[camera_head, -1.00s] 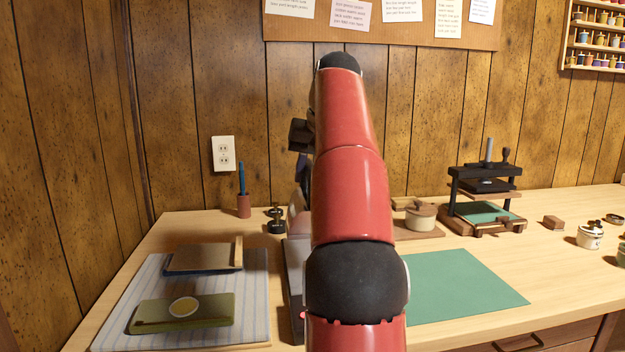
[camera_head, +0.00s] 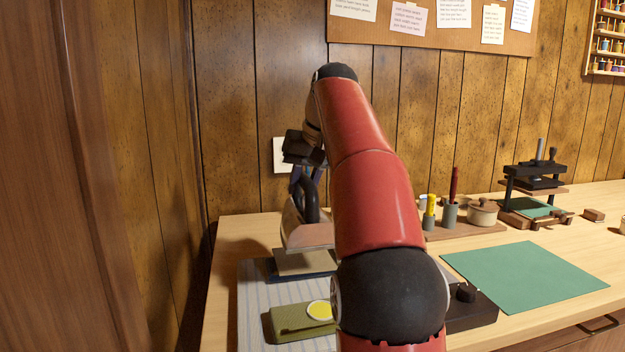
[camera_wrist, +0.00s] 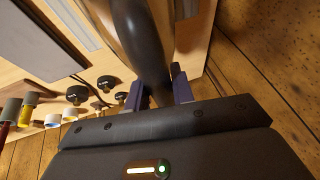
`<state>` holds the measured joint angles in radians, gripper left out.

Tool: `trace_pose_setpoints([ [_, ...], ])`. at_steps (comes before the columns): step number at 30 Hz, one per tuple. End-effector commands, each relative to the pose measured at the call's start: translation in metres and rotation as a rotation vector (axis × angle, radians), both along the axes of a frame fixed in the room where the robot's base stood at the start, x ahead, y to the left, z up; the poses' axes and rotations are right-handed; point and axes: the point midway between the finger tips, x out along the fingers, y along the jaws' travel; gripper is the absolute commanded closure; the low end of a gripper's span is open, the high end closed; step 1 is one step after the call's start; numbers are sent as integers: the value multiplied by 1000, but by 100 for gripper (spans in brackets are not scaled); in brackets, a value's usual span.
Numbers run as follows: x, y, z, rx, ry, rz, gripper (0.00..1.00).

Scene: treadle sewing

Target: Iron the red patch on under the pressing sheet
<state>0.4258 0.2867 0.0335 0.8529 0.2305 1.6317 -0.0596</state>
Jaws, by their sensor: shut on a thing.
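My gripper (camera_head: 308,172) is shut on the black handle (camera_head: 310,200) of the iron. In the wrist view my gripper (camera_wrist: 160,92) has its blue fingers on either side of the handle (camera_wrist: 146,45). The iron's metal body (camera_head: 294,226) is over the back part of the tan pressing sheet (camera_head: 308,262); whether it touches cannot be told. The sheet lies on a dark blue piece (camera_head: 284,277) on the striped mat (camera_head: 252,300). No red patch shows. A green pouch with a yellow round patch (camera_head: 319,310) lies in front.
A black iron base with a knob (camera_head: 470,308) stands right of the mat, partly behind my arm. A green cutting mat (camera_head: 525,275) lies clear to the right. A lidded pot (camera_head: 482,212) and a press (camera_head: 535,180) stand at the back. A wall closes the left side.

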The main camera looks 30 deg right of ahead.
Motion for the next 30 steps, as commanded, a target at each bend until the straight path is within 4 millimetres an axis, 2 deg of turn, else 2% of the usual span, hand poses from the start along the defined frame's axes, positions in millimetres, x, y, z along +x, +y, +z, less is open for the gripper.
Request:
trace_pose_setpoints([
  [15,-1,0,-48,-1,-6,-1,100],
  [30,-1,0,-52,-1,-6,-1,100],
])
